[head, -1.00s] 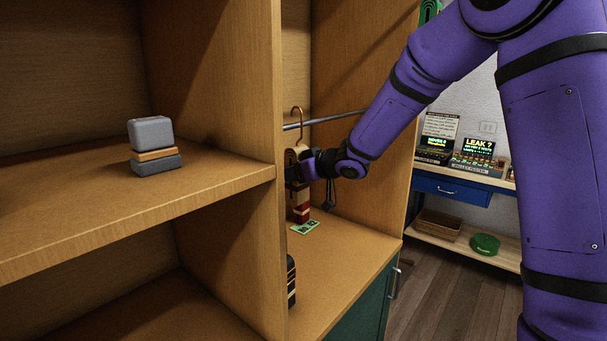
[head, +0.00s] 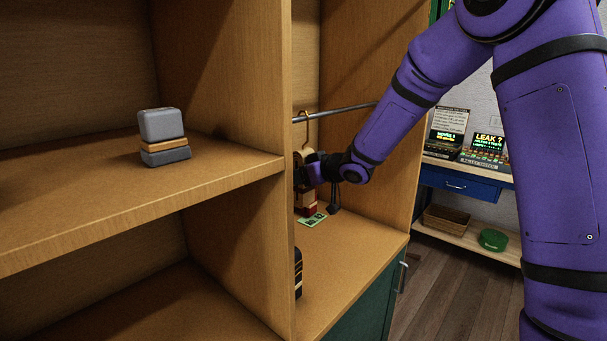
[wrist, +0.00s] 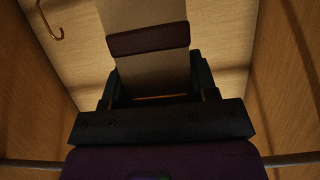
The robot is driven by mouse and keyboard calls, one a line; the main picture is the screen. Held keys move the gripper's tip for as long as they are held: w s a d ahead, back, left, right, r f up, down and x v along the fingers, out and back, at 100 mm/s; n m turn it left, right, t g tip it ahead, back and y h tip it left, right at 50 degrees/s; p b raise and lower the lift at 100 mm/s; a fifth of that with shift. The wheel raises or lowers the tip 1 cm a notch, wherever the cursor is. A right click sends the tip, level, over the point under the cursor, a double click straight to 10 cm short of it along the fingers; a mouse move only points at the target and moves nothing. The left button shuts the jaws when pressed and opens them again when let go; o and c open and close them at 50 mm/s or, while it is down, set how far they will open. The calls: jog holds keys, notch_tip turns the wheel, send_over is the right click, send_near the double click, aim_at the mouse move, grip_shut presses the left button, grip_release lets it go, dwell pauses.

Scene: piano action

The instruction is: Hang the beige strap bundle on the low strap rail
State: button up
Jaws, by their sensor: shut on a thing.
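My gripper (head: 303,175) is in the right cabinet bay, partly hidden by the upright panel and my wrist. In the wrist view my gripper (wrist: 155,90) is shut on a beige strap bundle (wrist: 145,65) with a dark brown band, which runs out of the top of the picture. A brass hook (head: 306,120) rises above my gripper in the head view, close to the metal strap rail (head: 340,112); I cannot tell whether they touch. A brass hook (wrist: 52,25) also shows at the upper left of the wrist view. The rail (wrist: 290,159) crosses low there, behind my gripper.
A red-and-tan item (head: 308,206) shows below my gripper, near a green card (head: 312,220). A black banded bundle (head: 298,272) stands lower, partly behind the panel (head: 280,240). A grey stacked bundle (head: 160,137) sits on the left shelf.

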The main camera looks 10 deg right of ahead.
jog(key=o, duration=1.1)
jog(key=s+d+r+m+h, duration=0.25)
jog(key=s+d+r, duration=0.2)
jog(key=s, duration=0.25)
jog(key=s+d+r+m+h, duration=0.1)
jog(key=s+d+r+h, duration=0.3)
jog(key=s, duration=0.3)
jog(key=s+d+r+m+h, duration=0.2)
jog(key=s+d+r, duration=0.2)
jog(key=s+d, duration=0.25)
jog(key=s+a+f+m+g, duration=0.1)
jog(key=s+g, duration=0.4)
jog(key=s, duration=1.8)
jog(key=shift+s+a+f+m+g+y, duration=0.2)
jog(key=shift+a+f+m+g+y, duration=0.15)
jog(key=shift+f, duration=0.1)
